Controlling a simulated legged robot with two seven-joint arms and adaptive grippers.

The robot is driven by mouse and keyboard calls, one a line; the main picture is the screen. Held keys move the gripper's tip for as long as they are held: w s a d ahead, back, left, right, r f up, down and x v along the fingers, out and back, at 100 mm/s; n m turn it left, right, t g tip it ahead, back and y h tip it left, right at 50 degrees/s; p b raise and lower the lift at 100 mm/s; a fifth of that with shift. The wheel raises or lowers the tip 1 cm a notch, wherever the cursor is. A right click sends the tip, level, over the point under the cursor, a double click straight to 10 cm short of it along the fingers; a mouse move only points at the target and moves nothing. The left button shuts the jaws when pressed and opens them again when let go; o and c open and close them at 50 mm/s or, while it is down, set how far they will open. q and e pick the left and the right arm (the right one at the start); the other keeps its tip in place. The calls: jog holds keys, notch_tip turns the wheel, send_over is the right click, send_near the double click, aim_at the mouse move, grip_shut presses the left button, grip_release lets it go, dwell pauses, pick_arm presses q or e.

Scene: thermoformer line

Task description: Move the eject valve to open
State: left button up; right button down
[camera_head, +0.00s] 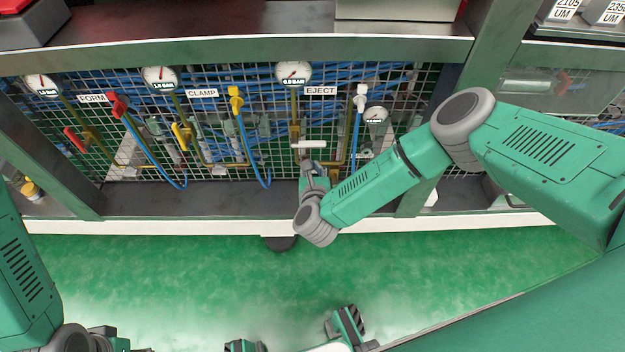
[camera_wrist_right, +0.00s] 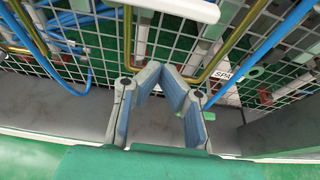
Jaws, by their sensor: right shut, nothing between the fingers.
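The eject valve's white handle (camera_head: 308,145) lies level across the yellow pipe below the EJECT label (camera_head: 321,91) and its gauge (camera_head: 294,73). The white handle also shows at the top edge of the right wrist view (camera_wrist_right: 180,8). My right gripper (camera_head: 311,165) is just below the handle in the head view. In the right wrist view its fingers (camera_wrist_right: 165,70) are shut with nothing between them, and the handle lies beyond their tips. I cannot tell whether they touch it.
To the left are the tilted red FORM lever (camera_head: 75,140) and yellow CLAMP lever (camera_head: 181,136). Blue hoses hang from the red, yellow and white fittings (camera_head: 360,98). Wire mesh (camera_head: 415,85) stands behind the pipes. A grey ledge (camera_head: 200,198) runs below; the green floor in front is largely clear.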

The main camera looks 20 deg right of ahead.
aim_at(309, 144)
pick_arm(q)
jog(key=shift+f, duration=0.15)
pick_arm(e)
jog(key=shift+w+d+r, duration=0.15)
jog(key=shift+w+r, duration=0.3)
jog(key=shift+r, duration=0.4)
jog(key=shift+w+d+r, duration=0.15)
jog(key=shift+w+r, duration=0.3)
jog(key=shift+r, duration=0.4)
pick_arm(q)
jog(key=shift+d, duration=0.2)
pick_arm(e)
jog(key=shift+d, duration=0.2)
